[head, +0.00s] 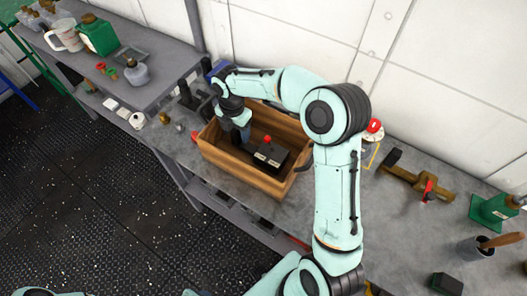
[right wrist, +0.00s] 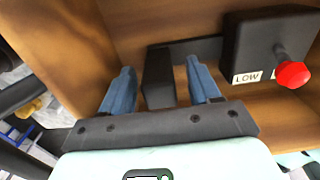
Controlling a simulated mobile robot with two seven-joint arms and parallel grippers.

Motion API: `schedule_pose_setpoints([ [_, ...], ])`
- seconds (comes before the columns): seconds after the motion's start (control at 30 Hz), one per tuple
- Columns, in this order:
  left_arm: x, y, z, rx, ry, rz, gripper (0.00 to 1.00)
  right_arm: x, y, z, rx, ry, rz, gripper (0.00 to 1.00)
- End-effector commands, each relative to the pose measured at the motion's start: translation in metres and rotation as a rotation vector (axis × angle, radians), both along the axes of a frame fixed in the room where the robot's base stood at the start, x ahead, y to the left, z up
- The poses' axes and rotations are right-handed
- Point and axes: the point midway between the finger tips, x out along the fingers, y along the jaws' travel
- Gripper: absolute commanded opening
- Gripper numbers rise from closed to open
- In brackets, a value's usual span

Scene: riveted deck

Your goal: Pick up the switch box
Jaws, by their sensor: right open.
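The switch box (head: 270,156) is black with a red-knobbed lever and pale labels, one reading "LOW". It sits inside a wooden crate (head: 245,182) on the bench. In the right wrist view the switch box (right wrist: 262,45) is at the upper right, beside my right gripper (right wrist: 160,70). That gripper is open, with its blue fingers apart. A dark block (right wrist: 158,80) shows between the fingers; I cannot tell whether it is joined to the box. In the head view my right gripper (head: 241,136) reaches down into the crate, left of the box. My left gripper is not in view.
Right along the bench are a brown tool (head: 410,180), a green device (head: 494,210) and a pot (head: 476,247).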

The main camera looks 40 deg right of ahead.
Motion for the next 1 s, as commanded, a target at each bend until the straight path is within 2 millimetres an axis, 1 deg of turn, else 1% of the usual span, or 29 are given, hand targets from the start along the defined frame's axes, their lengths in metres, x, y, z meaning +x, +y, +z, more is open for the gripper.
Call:
schedule_pose_setpoints([
  [0.03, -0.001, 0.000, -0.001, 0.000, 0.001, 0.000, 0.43, 0.000, 0.000, -0.006, 0.001, 0.001, 0.000, 0.62],
  [0.1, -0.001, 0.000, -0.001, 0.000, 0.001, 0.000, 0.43, 0.000, 0.000, -0.009, 0.000, 0.000, 0.000, 0.62],
  [0.3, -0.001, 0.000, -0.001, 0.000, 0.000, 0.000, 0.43, 0.000, 0.000, -0.010, -0.001, 0.000, 0.000, 0.62],
  [0.33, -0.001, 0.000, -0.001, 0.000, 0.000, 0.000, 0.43, 0.000, 0.000, -0.009, -0.001, 0.000, 0.000, 0.58],
  [0.37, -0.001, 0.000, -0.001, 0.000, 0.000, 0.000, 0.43, 0.000, 0.000, -0.009, -0.001, 0.000, 0.000, 0.49],
  [0.4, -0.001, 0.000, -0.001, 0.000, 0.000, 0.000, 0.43, 0.000, 0.000, -0.009, -0.001, 0.000, 0.000, 0.36],
  [0.47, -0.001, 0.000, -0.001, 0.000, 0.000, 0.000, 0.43, 0.000, 0.000, -0.009, -0.001, 0.000, 0.000, 0.16],
  [0.5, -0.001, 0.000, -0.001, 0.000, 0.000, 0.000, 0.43, 0.000, 0.000, -0.009, -0.001, 0.000, 0.000, 0.03],
  [0.53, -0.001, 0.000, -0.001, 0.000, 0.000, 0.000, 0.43, 0.000, 0.000, -0.009, -0.001, 0.000, 0.000, 0.00],
  [0.73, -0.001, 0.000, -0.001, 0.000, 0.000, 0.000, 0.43, 0.000, 0.000, -0.008, -0.001, -0.001, 0.000, 0.00],
  [0.83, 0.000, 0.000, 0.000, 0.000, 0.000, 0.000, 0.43, 0.001, 0.000, -0.005, -0.001, -0.003, 0.000, 0.00],
  [0.93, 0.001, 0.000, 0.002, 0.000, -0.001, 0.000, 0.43, 0.001, 0.000, 0.006, -0.002, -0.005, -0.001, 0.00],
  [1.0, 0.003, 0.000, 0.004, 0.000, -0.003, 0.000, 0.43, 0.001, 0.000, 0.019, -0.001, -0.006, -0.001, 0.00],
])
